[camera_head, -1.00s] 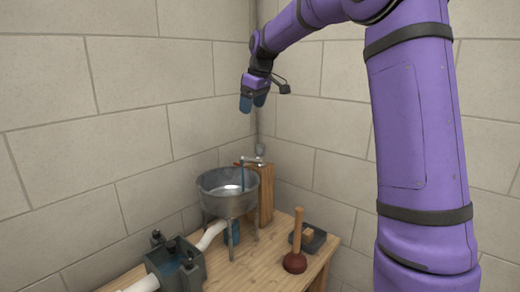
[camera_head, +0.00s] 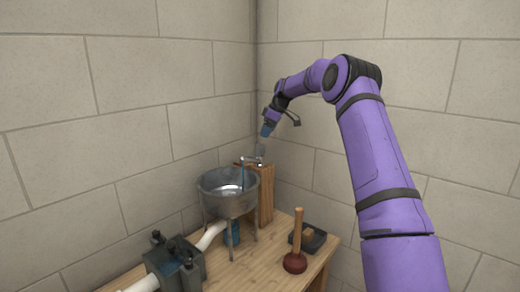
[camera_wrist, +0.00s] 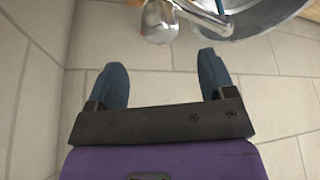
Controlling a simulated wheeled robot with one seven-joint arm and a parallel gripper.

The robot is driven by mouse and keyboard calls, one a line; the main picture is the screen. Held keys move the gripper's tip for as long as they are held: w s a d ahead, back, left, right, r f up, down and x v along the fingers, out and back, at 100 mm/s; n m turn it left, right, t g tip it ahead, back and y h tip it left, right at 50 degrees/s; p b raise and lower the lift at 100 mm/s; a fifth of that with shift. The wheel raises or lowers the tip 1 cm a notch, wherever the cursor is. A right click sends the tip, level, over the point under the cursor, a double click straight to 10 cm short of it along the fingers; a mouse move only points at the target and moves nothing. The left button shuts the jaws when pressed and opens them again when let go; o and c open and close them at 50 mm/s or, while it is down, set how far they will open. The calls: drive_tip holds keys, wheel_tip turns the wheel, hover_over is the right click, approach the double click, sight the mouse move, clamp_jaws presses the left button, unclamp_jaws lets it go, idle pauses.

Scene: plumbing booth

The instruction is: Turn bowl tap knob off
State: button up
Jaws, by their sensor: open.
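The bowl tap (camera_head: 252,160) stands on a wooden post (camera_head: 266,190) at the back corner, and water runs from its spout into the metal bowl (camera_head: 228,204). The tap's rounded metal knob (camera_wrist: 160,22) shows at the top of the wrist view, with the spout beside it and the bowl rim (camera_wrist: 262,18) to the right. My gripper (camera_head: 266,130) is just above the tap in the head view. In the wrist view my gripper (camera_wrist: 162,75) has its two blue fingers wide apart and empty, with the knob ahead of the gap, apart from the fingers.
A plunger (camera_head: 297,243) and a dark tray (camera_head: 318,240) stand to the right on the wooden table (camera_head: 245,268). A grey box with pipes and valves (camera_head: 178,262) is at the left. Block walls (camera_head: 350,85) meet close behind the tap.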

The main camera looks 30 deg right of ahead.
sight(261, 145)
drive_tip(key=x, duration=0.9)
drive_tip(key=c, duration=0.9)
